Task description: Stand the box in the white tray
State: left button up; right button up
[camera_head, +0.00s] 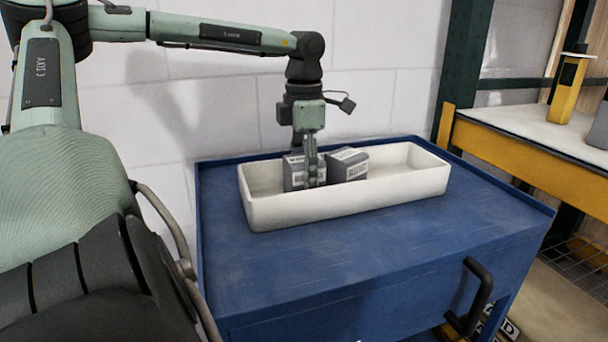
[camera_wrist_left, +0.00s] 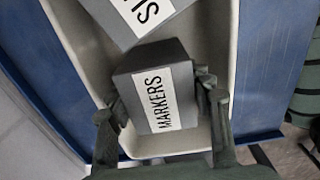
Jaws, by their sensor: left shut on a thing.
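The white tray (camera_head: 345,207) is long and open-topped, on a blue cart top. My left gripper (camera_head: 311,172) reaches straight down into its left part and is shut on a grey box (camera_head: 296,175) with a white label. In the left wrist view this box (camera_wrist_left: 181,80) reads "MARKERS" and sits between the two fingers (camera_wrist_left: 158,100). A second grey labelled box (camera_head: 348,166) stands in the tray just right of the held one; it also shows at the top of the left wrist view (camera_wrist_left: 110,22). Whether the held box touches the tray floor is hidden. My right gripper is out of view.
The blue cart top (camera_head: 400,242) is clear around the tray, with a raised edge. The right half of the tray is empty. A white block wall (camera_head: 225,105) stands behind. At right is a yellow-framed bench (camera_head: 530,150) with a yellow object (camera_head: 567,90).

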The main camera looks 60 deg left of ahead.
pick_arm(q)
jog(key=shift+f, duration=0.1)
jog(key=o, duration=0.9)
jog(key=shift+f, duration=0.1)
jog(key=o, duration=0.5)
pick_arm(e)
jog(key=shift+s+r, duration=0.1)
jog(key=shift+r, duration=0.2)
pick_arm(q)
jog(key=shift+r, duration=0.5)
notch_tip(320, 180, up, 11)
jog(key=shift+f+p, duration=0.2)
jog(key=shift+p, duration=0.1)
jog(key=shift+r, duration=0.45)
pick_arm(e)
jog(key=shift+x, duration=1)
